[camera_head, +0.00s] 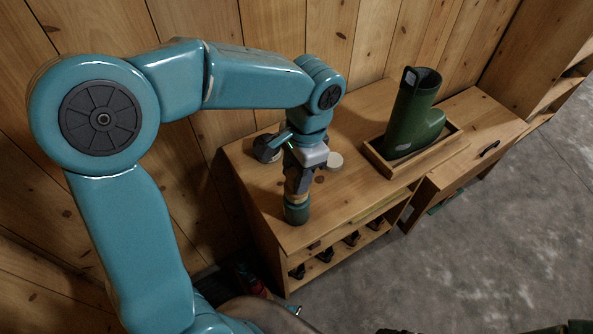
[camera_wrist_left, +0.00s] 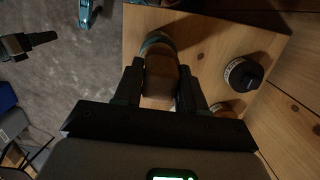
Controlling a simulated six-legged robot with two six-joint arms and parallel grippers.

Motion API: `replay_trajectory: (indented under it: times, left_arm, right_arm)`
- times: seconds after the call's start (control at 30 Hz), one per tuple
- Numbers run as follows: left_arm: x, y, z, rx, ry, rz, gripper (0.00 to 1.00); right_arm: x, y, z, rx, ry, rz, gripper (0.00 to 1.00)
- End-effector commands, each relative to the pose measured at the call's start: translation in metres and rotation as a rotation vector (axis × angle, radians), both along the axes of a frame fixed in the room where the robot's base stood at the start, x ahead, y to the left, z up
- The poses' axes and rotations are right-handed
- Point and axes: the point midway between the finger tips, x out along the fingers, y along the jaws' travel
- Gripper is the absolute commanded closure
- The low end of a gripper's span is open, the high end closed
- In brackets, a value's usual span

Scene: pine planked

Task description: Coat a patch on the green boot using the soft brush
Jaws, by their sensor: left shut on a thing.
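The green boot (camera_head: 412,115) stands upright in a shallow wooden tray on the bench, in the head view. A pale patch (camera_head: 403,147) shows low on its near side. My left gripper (camera_head: 299,180) points down over the left part of the bench. It is shut on a wooden piece with a dark green end (camera_head: 296,212), which appears to be the soft brush; it also shows between the fingers in the left wrist view (camera_wrist_left: 160,78). I cannot tell whether its lower end touches the bench. A dark gripper-like shape (camera_wrist_left: 25,45) at the left of the wrist view may be my right gripper; its jaws are unclear.
The tray's rim (camera_head: 388,170) surrounds the boot's base. Several dark objects sit on the shelf below; plank wall stands behind.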

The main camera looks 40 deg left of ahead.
Motion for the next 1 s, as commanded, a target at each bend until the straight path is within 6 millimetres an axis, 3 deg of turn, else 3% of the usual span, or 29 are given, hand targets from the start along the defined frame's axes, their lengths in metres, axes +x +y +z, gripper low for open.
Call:
replay_trajectory:
  times: [0.57,1.0]
  left_arm:
    - [-0.001,0.0,-0.002,-0.001,0.004,-0.001,0.84]
    - [0.0,0.0,0.035,0.0,0.0,0.0,0.84]
  right_arm:
    - [0.0,0.0,0.001,0.0,0.0,0.0,0.17]
    - [0.0,0.0,0.033,0.0,0.0,0.0,0.17]
